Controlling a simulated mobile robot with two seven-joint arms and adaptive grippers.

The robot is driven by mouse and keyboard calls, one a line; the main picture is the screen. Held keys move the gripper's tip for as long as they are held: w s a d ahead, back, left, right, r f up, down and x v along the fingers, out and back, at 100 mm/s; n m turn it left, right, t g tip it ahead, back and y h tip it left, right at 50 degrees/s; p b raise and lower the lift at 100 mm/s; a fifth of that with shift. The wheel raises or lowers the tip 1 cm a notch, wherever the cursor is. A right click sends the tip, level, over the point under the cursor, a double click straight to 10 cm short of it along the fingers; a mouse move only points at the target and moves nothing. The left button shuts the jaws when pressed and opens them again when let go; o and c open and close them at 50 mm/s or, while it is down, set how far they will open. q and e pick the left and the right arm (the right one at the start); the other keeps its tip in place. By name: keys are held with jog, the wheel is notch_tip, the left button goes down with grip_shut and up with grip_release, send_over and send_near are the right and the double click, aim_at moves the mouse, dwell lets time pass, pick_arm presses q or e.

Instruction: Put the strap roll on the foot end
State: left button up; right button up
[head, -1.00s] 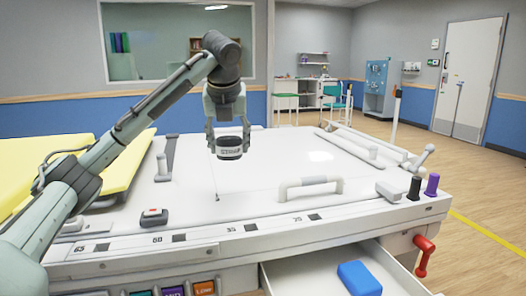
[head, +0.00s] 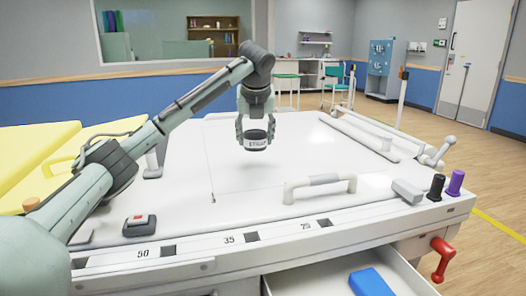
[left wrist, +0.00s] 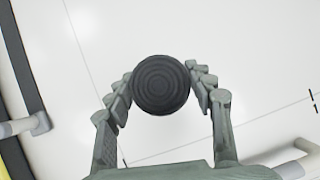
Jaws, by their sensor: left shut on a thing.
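The strap roll (head: 256,140) is a dark round roll with a white labelled band. My left gripper (head: 256,128) is shut on it and holds it above the white table top (head: 225,180). In the left wrist view the dark ringed top of the strap roll (left wrist: 161,85) sits between the two fingers of my left gripper (left wrist: 160,90). I cannot tell which end of the table is the foot end. My right gripper is not in view.
A white handle (head: 320,186) stands on the near side of the table. A grey block (head: 407,191), black and purple knobs (head: 455,183) and a red crank (head: 442,258) are at the right. An open drawer holds a blue block (head: 370,283). Yellow pads (head: 40,150) lie left.

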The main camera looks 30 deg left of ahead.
aim_at(264, 134)
pick_arm(q)
jog(key=w, duration=0.1)
jog(key=w+f, duration=0.1)
jog(key=w, duration=0.1)
jog(key=shift+d+f, duration=0.2)
jog(key=shift+f, duration=0.15)
notch_tip(264, 134, down, 4)
jog(key=shift+f, duration=0.1)
jog(key=o, duration=1.2)
jog(key=shift+c, duration=0.2)
jog(key=v, duration=1.2)
